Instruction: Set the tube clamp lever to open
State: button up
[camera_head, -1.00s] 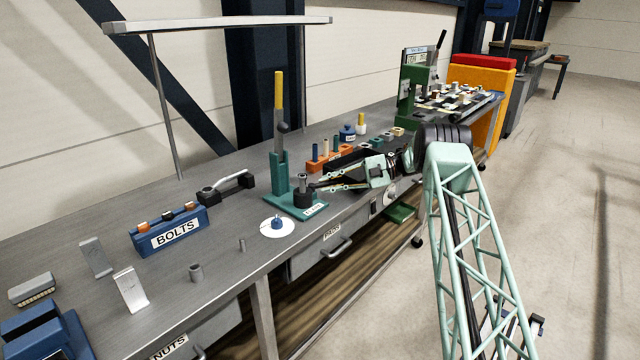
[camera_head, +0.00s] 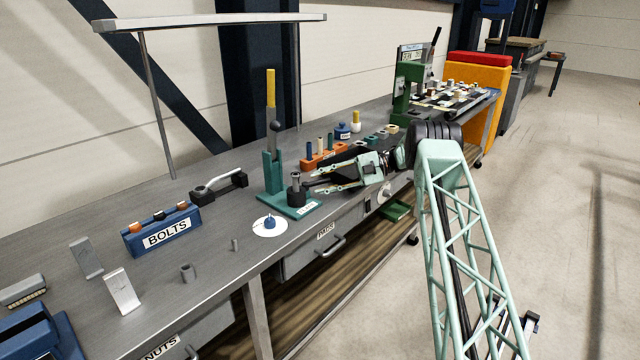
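A black clamp-like block (camera_head: 205,195) with a pale bar-shaped lever (camera_head: 223,179) lies on the bench at centre left. Its lever slants up to the right. A teal stand (camera_head: 272,172) with an upright yellow-topped handle (camera_head: 271,90) stands right of it, on a labelled base beside a dark round post (camera_head: 296,190). I cannot tell for sure which of the two is the tube clamp. My gripper (camera_head: 314,182) is just right of the teal stand, pointing left, its two pale fingers apart with nothing seen between them. Whether it touches the post is unclear.
A blue BOLTS bin (camera_head: 161,232), grey angled plates (camera_head: 122,291) and a white disc with a blue knob (camera_head: 269,225) are on the bench. An orange rack of pegs (camera_head: 323,157) stands behind my gripper. A green press (camera_head: 405,92) is farther right.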

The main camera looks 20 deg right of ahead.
jog(key=shift+d, duration=0.2)
jog(key=shift+v, duration=5.8)
jog(key=shift+s, duration=0.1)
jog(key=shift+c, duration=0.6)
